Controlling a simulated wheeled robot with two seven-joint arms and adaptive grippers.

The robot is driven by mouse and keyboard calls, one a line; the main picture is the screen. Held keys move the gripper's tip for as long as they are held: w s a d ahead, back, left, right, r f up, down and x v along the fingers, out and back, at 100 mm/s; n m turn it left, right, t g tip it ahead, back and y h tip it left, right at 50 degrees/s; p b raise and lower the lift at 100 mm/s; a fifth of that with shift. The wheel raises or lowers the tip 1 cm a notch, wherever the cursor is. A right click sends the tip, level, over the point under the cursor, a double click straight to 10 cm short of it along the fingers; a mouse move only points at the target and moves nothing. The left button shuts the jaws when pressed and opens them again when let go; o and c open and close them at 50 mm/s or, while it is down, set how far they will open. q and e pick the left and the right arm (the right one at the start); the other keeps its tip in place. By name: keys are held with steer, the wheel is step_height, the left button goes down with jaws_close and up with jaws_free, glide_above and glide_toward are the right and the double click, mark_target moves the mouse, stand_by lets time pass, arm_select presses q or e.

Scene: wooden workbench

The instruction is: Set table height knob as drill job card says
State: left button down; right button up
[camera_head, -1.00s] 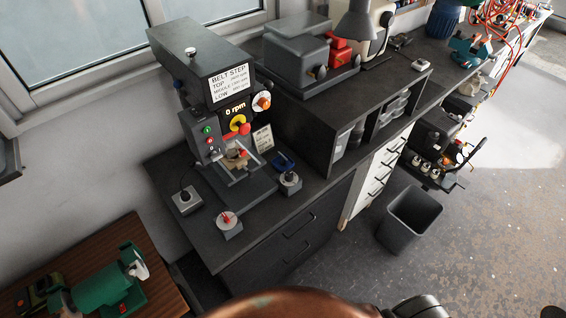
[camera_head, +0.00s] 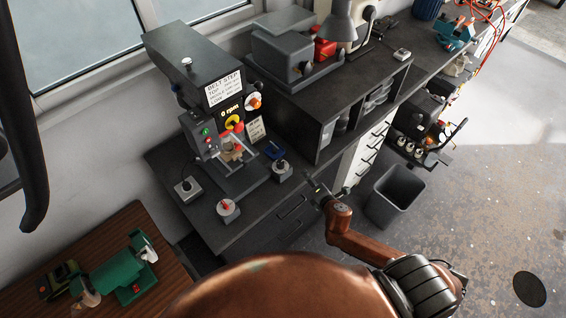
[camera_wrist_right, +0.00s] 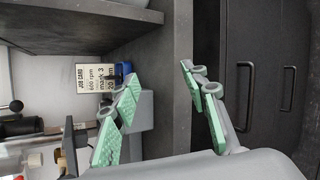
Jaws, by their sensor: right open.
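The grey drill press (camera_head: 196,68) stands at the back of the dark bench, with a belt step label, a yellow-and-red knob (camera_head: 235,124) and an orange knob (camera_head: 254,103) on a white dial. A job card (camera_head: 256,130) stands beside it; the wrist view shows the card (camera_wrist_right: 96,82) sideways, reading 600 rpm and mark 3, its last line unclear. Small control boxes sit in front: one with a red pointer (camera_head: 228,208), one with a black lever (camera_head: 186,189), one with a dark knob (camera_head: 282,170). I cannot tell which is the table height knob. My right gripper (camera_wrist_right: 158,78) is open and empty, before the bench's front edge. My left gripper is not identifiable.
A dark shelf unit (camera_head: 290,105) stands right of the drill. A bin (camera_head: 396,194) is on the floor at right.

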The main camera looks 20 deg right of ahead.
mark_target(283, 165)
steer(key=r+n, duration=0.1)
steer(key=n, duration=0.1)
steer(key=w+a+r+n+y, duration=0.1)
steer(key=n, duration=0.1)
steer(key=w+a+r+n+t, duration=0.1)
steer(key=r, duration=0.1)
steer(key=shift+w+a+r+n+y+p, duration=0.1)
steer(key=shift+n+y+p, duration=0.2)
steer(key=shift+n, duration=0.1)
steer(key=a+r+n+y+p, duration=0.1)
steer(key=a+r+n+y, duration=0.25)
steer(key=n, duration=0.85)
steer(key=shift+a+f+p+x, duration=0.15)
steer(key=shift+p+x, duration=0.1)
steer(key=shift+x, duration=1.6)
steer(key=shift+a+f+p+x, duration=0.15)
steer(key=shift+p+x, duration=0.1)
steer(key=shift+x, duration=1.6)
steer(key=shift+s+d, duration=0.1)
steer(key=shift+s, duration=0.1)
steer(key=shift+r, duration=0.1)
steer(key=c, duration=1.1)
jaws_close()
